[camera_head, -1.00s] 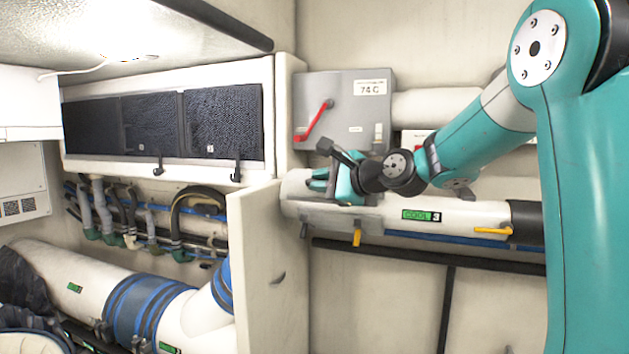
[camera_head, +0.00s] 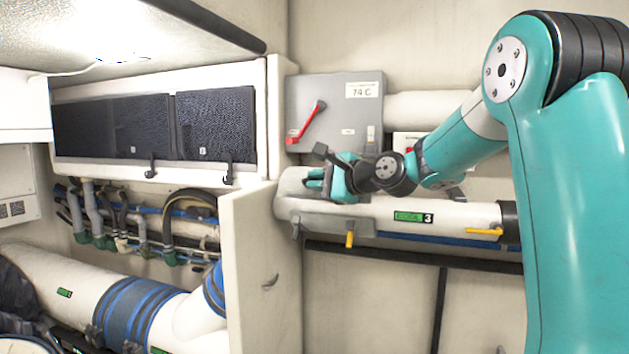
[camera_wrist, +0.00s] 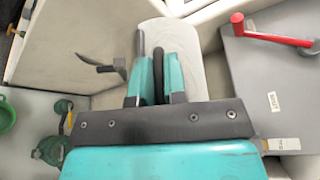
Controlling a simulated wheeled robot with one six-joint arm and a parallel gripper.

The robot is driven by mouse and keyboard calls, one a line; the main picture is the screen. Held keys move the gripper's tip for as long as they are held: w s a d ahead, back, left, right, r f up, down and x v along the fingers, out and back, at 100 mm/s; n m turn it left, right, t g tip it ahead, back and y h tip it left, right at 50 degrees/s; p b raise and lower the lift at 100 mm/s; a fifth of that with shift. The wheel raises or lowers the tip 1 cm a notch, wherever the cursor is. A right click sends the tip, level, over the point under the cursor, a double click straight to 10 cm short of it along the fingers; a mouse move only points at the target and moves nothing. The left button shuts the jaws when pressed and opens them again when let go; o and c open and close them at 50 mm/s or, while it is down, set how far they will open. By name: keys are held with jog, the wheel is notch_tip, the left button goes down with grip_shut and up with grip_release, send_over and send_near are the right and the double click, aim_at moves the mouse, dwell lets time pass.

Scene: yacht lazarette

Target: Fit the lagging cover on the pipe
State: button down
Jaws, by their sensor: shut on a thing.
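A white pipe (camera_head: 450,217) runs along the wall at right, with a green "COOL 3" label (camera_head: 412,217). The pale grey lagging cover (camera_head: 335,221) lies along the pipe's left end, against its near side. A dark latch (camera_head: 297,228) and a yellow latch (camera_head: 350,239) hang at its lower edge. My gripper (camera_head: 322,180) is at the top of the cover, shut on it. In the wrist view the teal fingers (camera_wrist: 156,78) close around a dark, narrow part, with a pale surface behind. The fingers and arm hide part of the cover's top; its seating behind cannot be seen.
A grey box (camera_head: 335,130) with a red lever (camera_head: 307,122) is on the wall just above my gripper. An upright cream panel (camera_head: 250,265) stands close left of the cover. Dark rails (camera_head: 410,256) run below the pipe. Wall below them is clear.

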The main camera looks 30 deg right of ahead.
jog(key=shift+w+d+r+p, duration=0.1)
jog(key=shift+w+d+p, duration=0.5)
jog(key=shift+d, duration=0.25)
jog(key=shift+w+d+f+p, duration=0.1)
jog(key=shift+w+d+p, duration=0.25)
jog(key=shift+w+d, duration=0.45)
jog(key=shift+w+d+r+p, duration=0.1)
jog(key=shift+w+d+p, duration=0.45)
jog(key=shift+d, duration=0.35)
jog(key=shift+p, duration=0.4)
jog(key=shift+d+f+b, duration=0.1)
jog(key=shift+f+b, duration=1.5)
jog(key=shift+f, duration=1)
dwell(1.8)
jog(key=c, duration=1.1)
grip_release()
